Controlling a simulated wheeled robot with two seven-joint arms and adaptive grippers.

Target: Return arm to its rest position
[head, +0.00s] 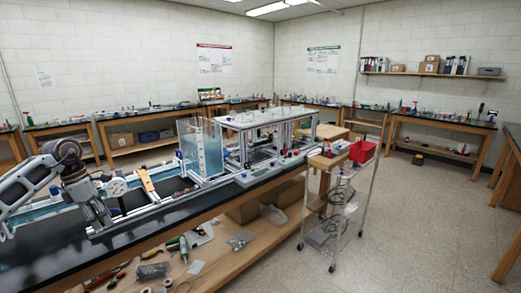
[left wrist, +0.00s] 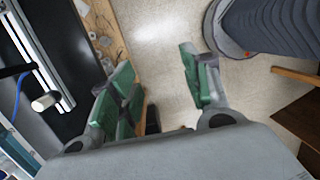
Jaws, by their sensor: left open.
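My left arm (head: 30,190) comes in from the left of the head view, bent at a joint above the black bench. Its wrist and gripper (head: 97,218) hang downward near the front of the bench; the fingertips are hard to make out there. In the left wrist view my left gripper (left wrist: 157,65) has its green-padded fingers spread wide with nothing between them. Pale floor shows behind the gap. My right gripper is in neither view.
The black bench (head: 52,262) carries an aluminium extrusion frame (head: 232,165), a clear panel (head: 201,148) and rails. A wooden shelf (head: 228,262) below holds tools and bags. A wire cart (head: 340,200) with a red bin (head: 362,151) stands right of the bench.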

